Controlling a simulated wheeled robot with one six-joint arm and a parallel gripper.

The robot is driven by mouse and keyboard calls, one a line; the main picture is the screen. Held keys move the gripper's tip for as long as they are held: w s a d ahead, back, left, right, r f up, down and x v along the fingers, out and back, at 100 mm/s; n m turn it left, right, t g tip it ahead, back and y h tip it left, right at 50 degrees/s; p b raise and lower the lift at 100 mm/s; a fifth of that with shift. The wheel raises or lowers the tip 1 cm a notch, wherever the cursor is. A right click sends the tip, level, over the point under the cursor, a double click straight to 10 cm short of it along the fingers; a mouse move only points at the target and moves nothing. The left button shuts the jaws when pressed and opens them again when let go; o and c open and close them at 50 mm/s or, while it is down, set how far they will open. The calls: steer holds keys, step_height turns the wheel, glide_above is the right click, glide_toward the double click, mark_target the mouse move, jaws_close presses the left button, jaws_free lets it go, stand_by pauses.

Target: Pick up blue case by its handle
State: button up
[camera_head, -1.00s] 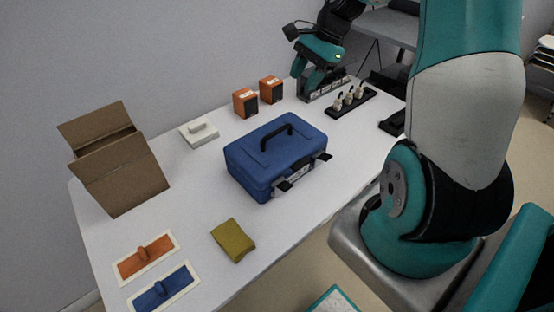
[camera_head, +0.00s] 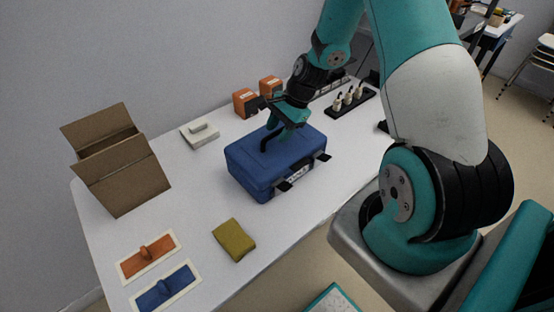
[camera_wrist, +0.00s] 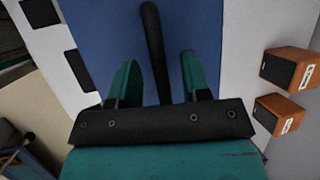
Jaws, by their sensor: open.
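The blue case (camera_head: 262,173) lies flat on the white table, with two dark latches on its front side. Its black handle (camera_wrist: 151,40) stands up from the lid and shows between my fingers in the wrist view. In the head view the handle (camera_head: 266,142) is partly hidden by my gripper. My gripper (camera_head: 278,127) is over the case lid, at the handle's right part. In the wrist view my gripper (camera_wrist: 158,72) is open, one teal finger on each side of the handle. I cannot tell whether either finger touches it.
Two orange speakers (camera_head: 245,102) (camera_head: 271,87) stand behind the case. A black rack with several pieces (camera_head: 350,100) is at the back right.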

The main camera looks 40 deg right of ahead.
steer(key=shift+w+a+f, duration=0.1)
steer(key=shift+a+f, duration=0.15)
steer(key=shift+f, duration=0.3)
jaws_close()
steer(key=shift+r, duration=0.1)
